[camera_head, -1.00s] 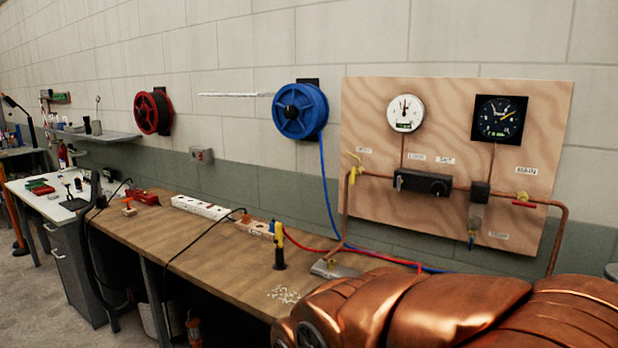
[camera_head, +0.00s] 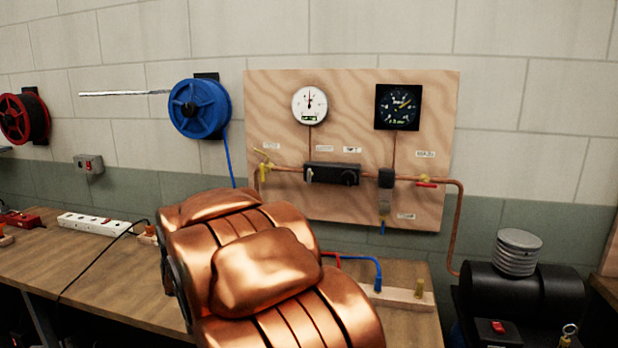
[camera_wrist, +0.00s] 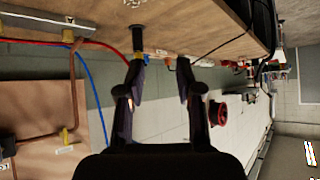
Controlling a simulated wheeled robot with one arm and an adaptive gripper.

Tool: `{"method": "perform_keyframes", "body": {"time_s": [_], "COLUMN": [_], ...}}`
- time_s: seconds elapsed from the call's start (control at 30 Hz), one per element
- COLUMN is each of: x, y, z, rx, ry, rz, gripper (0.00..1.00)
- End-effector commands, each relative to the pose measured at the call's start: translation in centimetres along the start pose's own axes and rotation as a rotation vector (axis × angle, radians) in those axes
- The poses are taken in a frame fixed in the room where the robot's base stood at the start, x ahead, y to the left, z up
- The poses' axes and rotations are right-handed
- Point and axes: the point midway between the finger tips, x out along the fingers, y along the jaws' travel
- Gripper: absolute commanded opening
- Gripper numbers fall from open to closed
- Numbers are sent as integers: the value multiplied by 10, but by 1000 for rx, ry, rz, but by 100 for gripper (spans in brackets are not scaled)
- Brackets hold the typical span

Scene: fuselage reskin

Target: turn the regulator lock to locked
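The regulator (camera_head: 332,173) is a black block on the copper pipe across the plywood board (camera_head: 270,110). A small pale lever (camera_head: 309,173) is at its left end and a round black knob (camera_head: 349,177) at its right. Small labels sit above it, too blurred to read for certain. The lever's exact setting is too small to tell. My gripper (camera_wrist: 159,62) is open and empty in the wrist view, well away from the regulator. Its left fingertip appears close to the black-and-yellow tool (camera_wrist: 137,42) on the bench; contact cannot be told. My gripper is hidden in the head view.
My copper-coloured arm covers the bench's middle in the head view. A white gauge (camera_head: 309,105) and a black gauge (camera_head: 398,107) sit above the regulator. A yellow valve (camera_head: 263,172) is left and a red-handled valve (camera_head: 426,183) right. A compressor (camera_head: 520,300) stands right.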

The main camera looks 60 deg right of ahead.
Motion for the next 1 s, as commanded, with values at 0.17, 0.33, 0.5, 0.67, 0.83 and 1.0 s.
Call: {"method": "perform_keyframes", "body": {"time_s": [0.17, 0.33, 0.5, 0.67, 0.83, 1.0], "x": [42, 56, 47, 26, 5, -3], "y": [80, 169, 263, 335, 377, 392], "z": [-77, -135, -171, -182, -182, -183], "rx": [74, 115, 129, 116, 99, 91], "ry": [265, 513, 747, 924, 1038, 1075], "rz": [142, 307, 499, 671, 789, 831], "gripper": [35, 35, 35, 35, 35, 35]}}
